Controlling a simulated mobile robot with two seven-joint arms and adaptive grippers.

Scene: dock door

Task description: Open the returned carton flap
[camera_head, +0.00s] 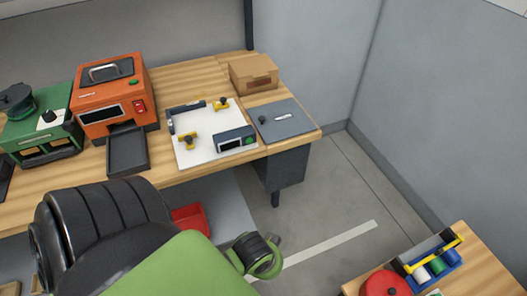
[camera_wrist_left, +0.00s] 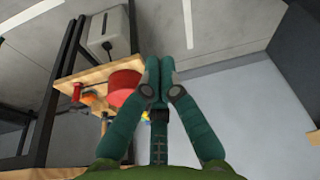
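A small brown carton (camera_head: 253,73) sits at the back right of the wooden workbench in the head view. Its top looks closed, and a darker patch shows on its front; flap detail is too small to tell. My left gripper (camera_wrist_left: 159,76) shows in the left wrist view with its two teal fingers together at the tips and nothing visible between them. It is away from the carton, which is not in that view. The head view shows parts of my arm at the bottom, but no fingertips. My right gripper is not in view.
On the workbench (camera_head: 190,76) stand an orange printer (camera_head: 105,100), a green machine (camera_head: 40,135), a white board (camera_head: 195,150) with fixtures and a grey panel (camera_head: 279,120) just in front of the carton. A second wooden table with a tool caddy (camera_head: 432,262) is at lower right. Floor between is open.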

